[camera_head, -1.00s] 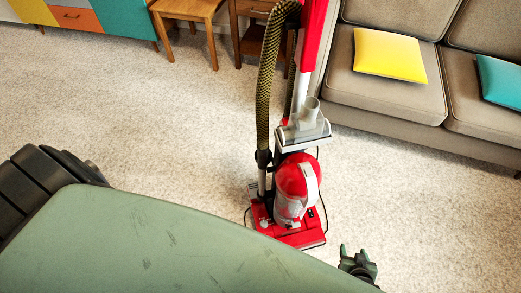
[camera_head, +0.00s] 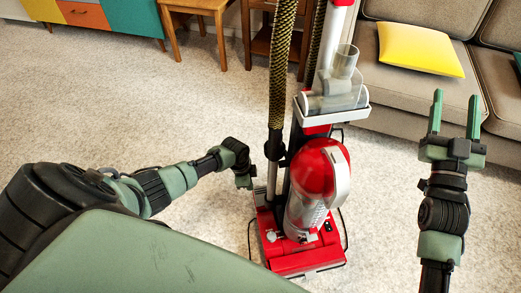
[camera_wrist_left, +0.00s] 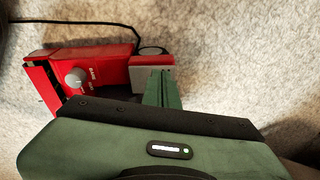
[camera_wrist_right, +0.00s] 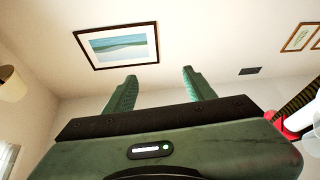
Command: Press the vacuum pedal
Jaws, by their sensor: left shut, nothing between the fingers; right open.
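The red upright vacuum (camera_head: 318,190) stands on the carpet in front of me. Its red floor head (camera_head: 300,258) also shows in the left wrist view (camera_wrist_left: 105,62), with a grey knob (camera_wrist_left: 75,78) and a light grey edge piece (camera_wrist_left: 150,76). I cannot tell for sure which part is the pedal. My left gripper (camera_head: 245,181) is low beside the vacuum's left side. Its shut, empty fingers (camera_wrist_left: 163,84) appear by the grey edge piece; contact is unclear. My right gripper (camera_head: 456,115) is open and empty, raised right of the vacuum with fingers pointing up.
A brown sofa (camera_head: 400,100) with a yellow cushion (camera_head: 418,48) stands behind on the right. A ribbed hose (camera_head: 281,70) runs up the vacuum's left side. A black cord (camera_wrist_left: 90,21) lies by the floor head. The carpet (camera_head: 110,110) at left is clear.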

